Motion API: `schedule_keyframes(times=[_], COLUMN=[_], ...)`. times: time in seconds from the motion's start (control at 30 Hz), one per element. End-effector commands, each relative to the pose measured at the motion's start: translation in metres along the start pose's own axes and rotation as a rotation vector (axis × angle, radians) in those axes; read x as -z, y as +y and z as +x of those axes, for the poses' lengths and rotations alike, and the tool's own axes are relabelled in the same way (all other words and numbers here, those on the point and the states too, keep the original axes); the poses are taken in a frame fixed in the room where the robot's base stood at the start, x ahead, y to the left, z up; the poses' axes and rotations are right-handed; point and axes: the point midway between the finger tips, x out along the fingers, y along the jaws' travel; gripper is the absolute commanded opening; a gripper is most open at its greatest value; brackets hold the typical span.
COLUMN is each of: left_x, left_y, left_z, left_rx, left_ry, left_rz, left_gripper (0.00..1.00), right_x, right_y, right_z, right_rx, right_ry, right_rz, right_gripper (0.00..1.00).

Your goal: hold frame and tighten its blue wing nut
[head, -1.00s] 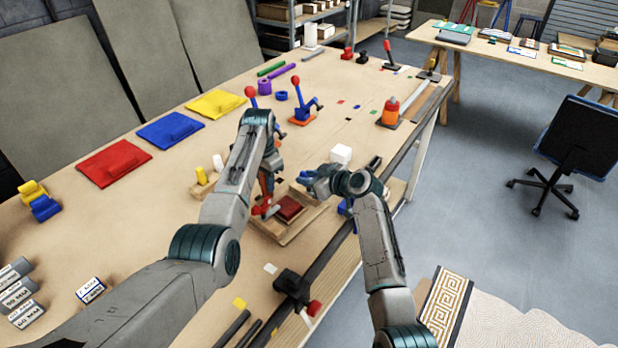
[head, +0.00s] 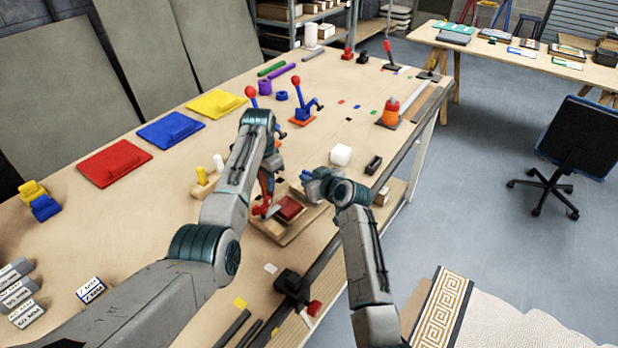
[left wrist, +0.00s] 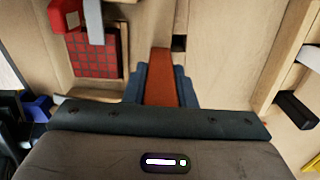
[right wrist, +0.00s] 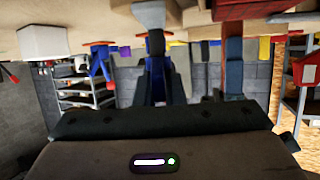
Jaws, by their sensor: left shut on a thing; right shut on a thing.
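The wooden frame (head: 270,231) lies near the bench's front edge with a dark red panel (head: 289,207) in it; the panel looks tiled in the left wrist view (left wrist: 92,62). My left gripper (left wrist: 160,82) is shut on an upright orange-brown bar (left wrist: 160,90) beside the panel. In the head view, blue shows at my right gripper (head: 308,178), but the nut's shape and seating are hidden. A red clamp-like part (head: 263,208) sits at the frame's left.
A white block (head: 340,155) and a black block (head: 374,165) stand right of the frame. A blue-and-red clamp (head: 303,108) stands behind. Red (head: 113,163), blue (head: 170,130) and yellow (head: 216,103) panels lie at the back left.

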Motion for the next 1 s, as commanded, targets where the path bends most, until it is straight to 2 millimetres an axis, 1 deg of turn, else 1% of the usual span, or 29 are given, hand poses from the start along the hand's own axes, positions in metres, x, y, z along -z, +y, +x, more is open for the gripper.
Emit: schedule_keyframes(times=[0.07, 0.1, 0.17, 0.2, 0.5, 0.63, 0.77, 1.0], left_x=[0.000, 0.000, 0.000, 0.000, 0.000, 0.000, 0.000, 0.000], left_y=[0.000, 0.000, 0.000, 0.000, 0.000, 0.000, 0.000, 0.000], left_z=[-0.001, -0.001, -0.001, -0.001, -0.001, -0.001, -0.001, -0.001], left_rx=[0.000, 0.000, 0.000, 0.000, 0.000, 0.000, 0.000, 0.000], left_ry=[0.001, 0.001, 0.001, 0.001, 0.001, 0.001, 0.001, 0.001], left_rz=[0.000, 0.000, 0.000, 0.000, 0.000, 0.000, -0.001, 0.000], left_gripper=[0.00, 0.00, 0.00, 0.00, 0.00, 0.00, 0.00, 0.00], right_x=[-0.001, -0.001, -0.001, -0.001, 0.000, 0.000, -0.001, -0.001], right_y=[0.001, 0.001, 0.001, 0.001, 0.000, 0.001, 0.000, 0.001], right_z=[0.000, 0.000, 0.000, 0.000, -0.001, -0.009, -0.027, -0.075], right_rx=[0.000, 0.000, 0.000, 0.000, 0.001, 0.001, 0.000, -0.002], right_ry=[-0.001, -0.001, -0.001, -0.001, -0.001, 0.000, 0.001, 0.000], right_rz=[-0.001, -0.001, -0.001, -0.001, -0.001, -0.001, -0.001, -0.001], right_gripper=[0.00, 0.11, 0.23, 0.31, 0.31, 0.31, 0.31, 0.31])
